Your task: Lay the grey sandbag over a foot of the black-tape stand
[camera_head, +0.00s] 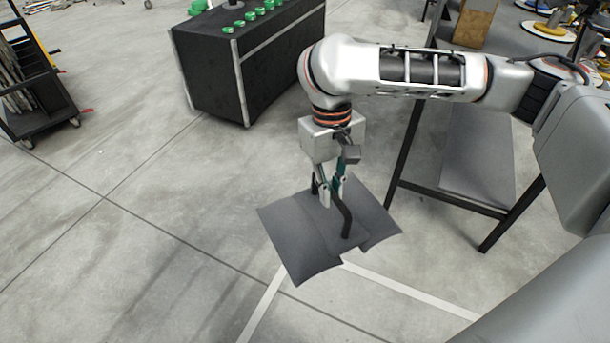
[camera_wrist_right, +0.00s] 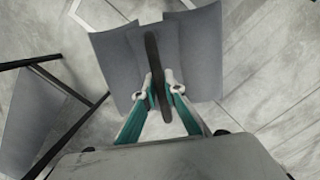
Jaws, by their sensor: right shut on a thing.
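The grey sandbag (camera_head: 300,243) hangs from my right gripper (camera_head: 333,192) above the concrete floor. It has two flat grey lobes and a dark strap handle (camera_head: 345,215) over its middle. My right gripper is shut on this handle. In the right wrist view the gripper (camera_wrist_right: 159,92) pinches the dark strap, with a sandbag lobe (camera_wrist_right: 196,50) on either side. I see no stand with black tape that I can make out in either view. My left gripper is not in view.
A black case (camera_head: 215,75) with green round items on top stands at the back. A dark-legged table or rack (camera_head: 480,150) is close on the right. A black cart (camera_head: 40,95) stands at the far left. White lines (camera_head: 415,292) mark the floor.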

